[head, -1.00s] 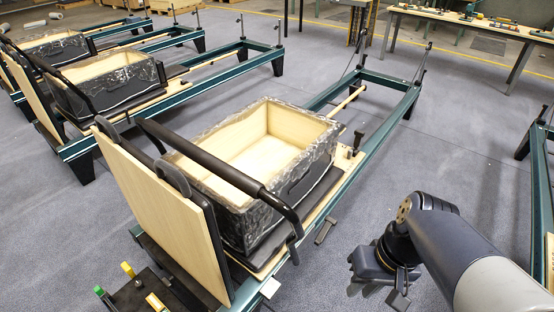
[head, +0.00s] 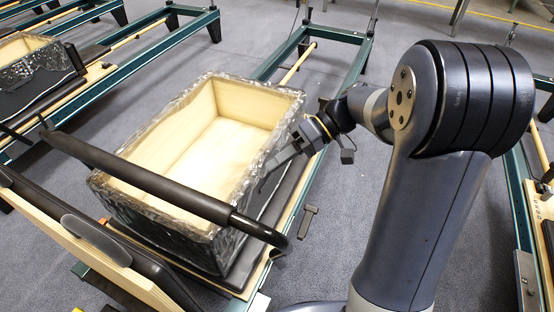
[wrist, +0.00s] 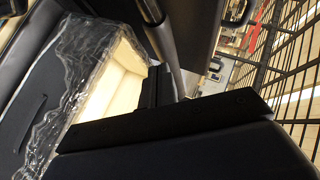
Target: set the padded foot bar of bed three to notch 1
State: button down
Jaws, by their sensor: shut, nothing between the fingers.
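The padded foot bar (head: 150,180) is a black tube that crosses above the near end of the bed, over a wooden box. Its right end bends down in a dark arm (head: 272,236). In the wrist view a shiny part of the bar (wrist: 151,12) shows at the top. My gripper (head: 268,182) is shut and empty, beside the box's right wall, to the right of and beyond the bar, apart from it. In the wrist view my gripper's dark body fills the lower middle and hides much. The notches cannot be made out.
The plastic-wrapped wooden box (head: 285,92) sits on the bed's carriage. The green bed frame (head: 345,85) runs away to the back. A wooden board (head: 75,243) stands at the near left. Other beds (head: 118,42) lie left and right. Grey floor is clear between them.

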aim_at(236, 209)
jog(key=shift+s+a+f, duration=0.9)
jog(key=shift+a+f, duration=0.05)
jog(key=shift+a, duration=0.15)
jog(key=shift+s+a+f, duration=0.85)
jog(key=shift+a+f, duration=0.05)
jog(key=shift+a, duration=0.15)
jog(key=shift+s+a+f, duration=0.9)
jog(key=shift+a+f, duration=0.05)
jog(key=shift+a, duration=0.15)
